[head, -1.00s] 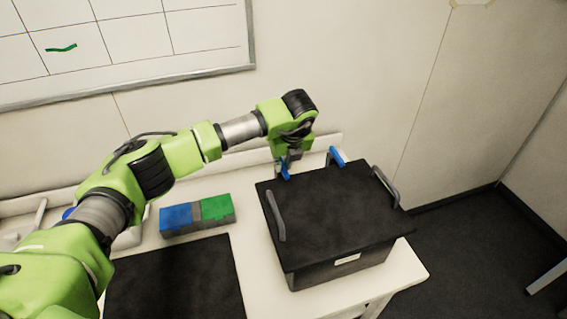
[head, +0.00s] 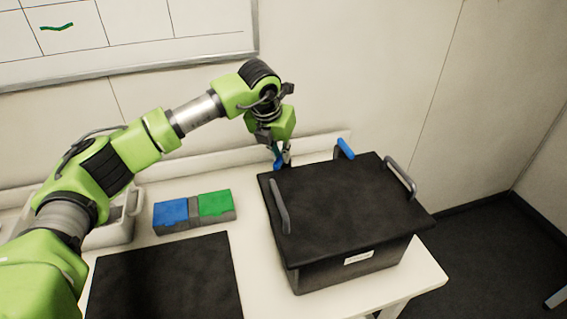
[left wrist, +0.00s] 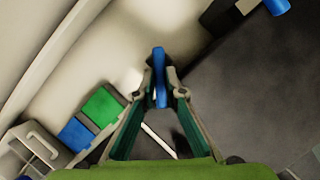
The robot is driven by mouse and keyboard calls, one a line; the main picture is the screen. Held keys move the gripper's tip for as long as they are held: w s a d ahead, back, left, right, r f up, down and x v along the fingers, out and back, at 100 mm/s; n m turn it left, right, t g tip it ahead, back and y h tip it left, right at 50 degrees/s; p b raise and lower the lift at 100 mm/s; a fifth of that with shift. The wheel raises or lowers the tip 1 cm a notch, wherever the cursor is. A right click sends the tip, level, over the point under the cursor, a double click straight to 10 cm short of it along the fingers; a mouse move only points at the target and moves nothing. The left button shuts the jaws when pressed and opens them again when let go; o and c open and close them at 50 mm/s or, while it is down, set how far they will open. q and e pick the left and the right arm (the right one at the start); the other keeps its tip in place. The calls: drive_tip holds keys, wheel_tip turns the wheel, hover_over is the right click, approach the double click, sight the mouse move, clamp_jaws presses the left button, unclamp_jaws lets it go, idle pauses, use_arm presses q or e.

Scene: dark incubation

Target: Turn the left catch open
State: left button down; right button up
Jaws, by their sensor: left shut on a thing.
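A black box with a flat dark lid (head: 340,205) stands on the white table. The left catch (head: 277,157) is a blue lever at the box's back left corner, partly hidden by my gripper. My left gripper (head: 284,156) comes down on it from above. In the left wrist view, the fingertips (left wrist: 160,92) are closed on the two sides of the blue catch (left wrist: 159,62). The right catch (head: 345,148), also blue, stands up at the back edge of the lid. My right gripper is not in view.
Two grey handles stand on the lid, one left (head: 280,206) and one right (head: 400,176). A block with a blue and a green top (head: 194,210) and a black mat (head: 165,280) lie left of the box. A pale bin (head: 110,232) is behind my arm. The wall is close behind.

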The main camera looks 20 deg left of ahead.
use_arm(q)
drive_tip(key=shift+w+a+r+m+g+h+b, duration=0.1)
drive_tip(key=shift+w+a+m+g+h, duration=0.35)
drive_tip(key=shift+m, duration=1.2)
drive_tip(key=shift+a+m+g+h+b, duration=0.25)
drive_tip(key=shift+m+h, duration=0.45)
drive_tip(key=shift+m, duration=1)
drive_tip(key=shift+w+a+r+m+g+h+p, duration=0.1)
drive_tip(key=shift+w+a+m+g+h, duration=0.3)
drive_tip(key=shift+m, duration=1.25)
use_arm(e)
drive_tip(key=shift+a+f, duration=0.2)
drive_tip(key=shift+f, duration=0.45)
use_arm(q)
drive_tip(key=shift+s, duration=0.15)
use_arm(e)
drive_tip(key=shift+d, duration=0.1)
use_arm(q)
drive_tip(key=c, duration=2.1)
unclamp_jaws()
drive_tip(key=shift+f, duration=0.15)
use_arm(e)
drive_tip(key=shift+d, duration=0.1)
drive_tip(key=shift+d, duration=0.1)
